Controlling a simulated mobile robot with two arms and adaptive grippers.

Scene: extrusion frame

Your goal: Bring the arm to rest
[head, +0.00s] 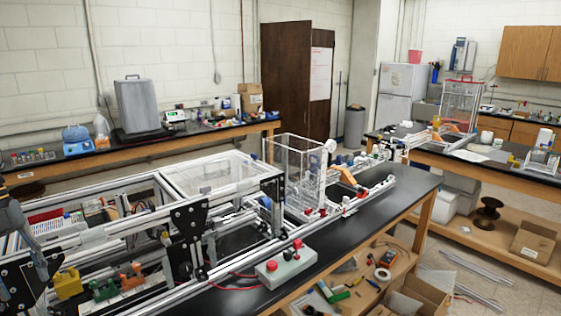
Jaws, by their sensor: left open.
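Part of my left arm (12,217) comes in at the left edge of the head view. My left gripper (41,268) hangs at the lower left, close in front of the aluminium extrusion frame (215,188). It is open, and I see nothing held in it. Its fingers are small and partly lost against the dark parts behind, so I cannot tell whether it touches the frame. My right gripper is not in view.
The frame fills much of the black bench (345,225). Near the gripper are a yellow block (68,283) and green clamps (104,290). A control box with red buttons (285,265) stands at the bench's front edge. Clear bench top lies to its right.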

